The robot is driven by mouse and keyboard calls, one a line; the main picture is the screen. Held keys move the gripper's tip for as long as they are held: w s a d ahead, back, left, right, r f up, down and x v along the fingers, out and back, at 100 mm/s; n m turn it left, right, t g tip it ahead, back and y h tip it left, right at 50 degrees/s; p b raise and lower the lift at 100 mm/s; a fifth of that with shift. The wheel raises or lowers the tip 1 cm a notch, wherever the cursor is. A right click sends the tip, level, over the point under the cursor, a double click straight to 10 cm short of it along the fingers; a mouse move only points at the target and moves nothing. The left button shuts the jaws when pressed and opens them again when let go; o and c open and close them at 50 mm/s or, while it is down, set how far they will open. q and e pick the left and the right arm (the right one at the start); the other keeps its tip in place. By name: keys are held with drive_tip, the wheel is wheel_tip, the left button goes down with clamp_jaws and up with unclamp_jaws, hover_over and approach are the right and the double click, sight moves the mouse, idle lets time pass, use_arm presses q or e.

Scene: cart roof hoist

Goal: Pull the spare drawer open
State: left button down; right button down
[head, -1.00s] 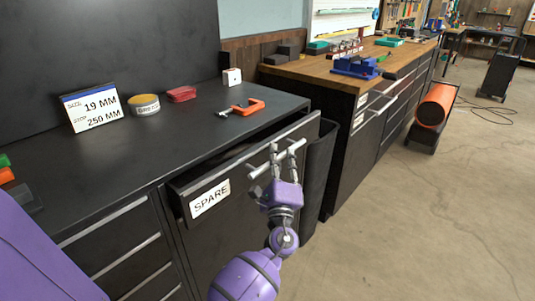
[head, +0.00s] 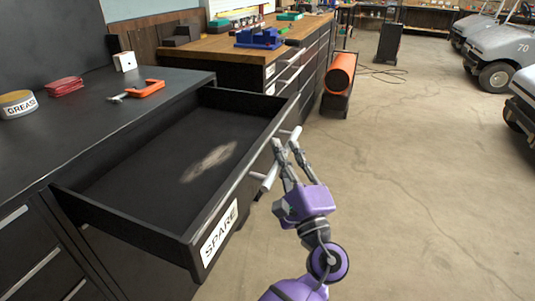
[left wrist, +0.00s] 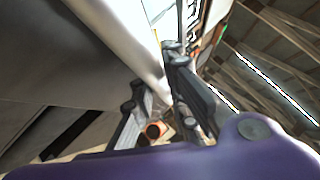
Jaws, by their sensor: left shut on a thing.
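The spare drawer (head: 237,187) stands well out from the black bench in the head view, with a white SPARE label (head: 219,232) on its front. Its inside is empty except for a pale worn patch on the floor. My left gripper (head: 284,150) is shut on the drawer's bar handle (head: 268,177), at the drawer's front. In the left wrist view the fingers (left wrist: 158,95) are close up against the pale bar, and the grip itself is partly hidden. My right gripper is in neither view.
An orange cylinder (head: 341,72) stands on the floor beyond. The concrete floor to the right is clear, with carts at far right.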

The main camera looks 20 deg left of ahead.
use_arm(q)
drive_tip(key=shift+d+f, duration=0.1)
drive_tip(key=shift+d, duration=0.1)
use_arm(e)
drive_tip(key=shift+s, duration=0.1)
use_arm(q)
drive_tip(key=c, duration=2)
unclamp_jaws()
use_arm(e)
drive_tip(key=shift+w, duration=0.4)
